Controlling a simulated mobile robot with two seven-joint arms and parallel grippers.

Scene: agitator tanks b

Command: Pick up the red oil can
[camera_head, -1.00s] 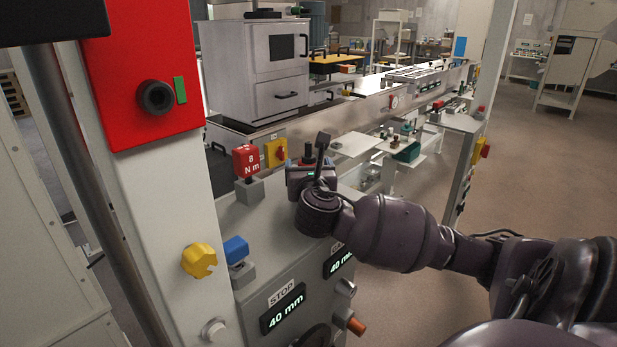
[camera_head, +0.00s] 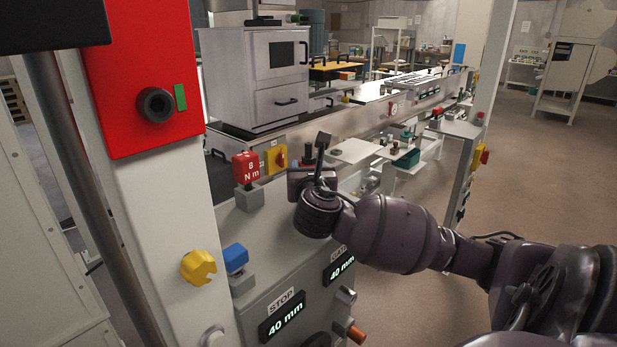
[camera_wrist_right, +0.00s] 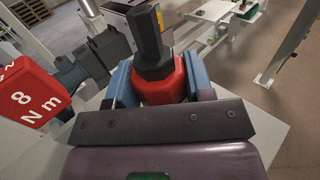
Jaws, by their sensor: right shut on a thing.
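The red oil can (camera_wrist_right: 162,90) shows in the right wrist view, with a dark hexagonal top and a red body. It stands between the two blue finger pads of my right gripper (camera_wrist_right: 160,80), which is shut on it. Its lower part is hidden by the gripper. In the head view my right gripper (camera_head: 300,178) is above the grey machine top, largely behind my wrist. Only a little of the can shows there. Whether the can touches the surface below is hidden. My left gripper is not in view.
A red block marked 8 Nm (camera_head: 246,168) and a yellow switch (camera_head: 275,158) stand just left of the gripper. A blue block (camera_head: 235,257) and a yellow knob (camera_head: 198,267) are nearer. A grey cabinet (camera_head: 255,75) stands behind. Open floor (camera_head: 540,170) lies to the right.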

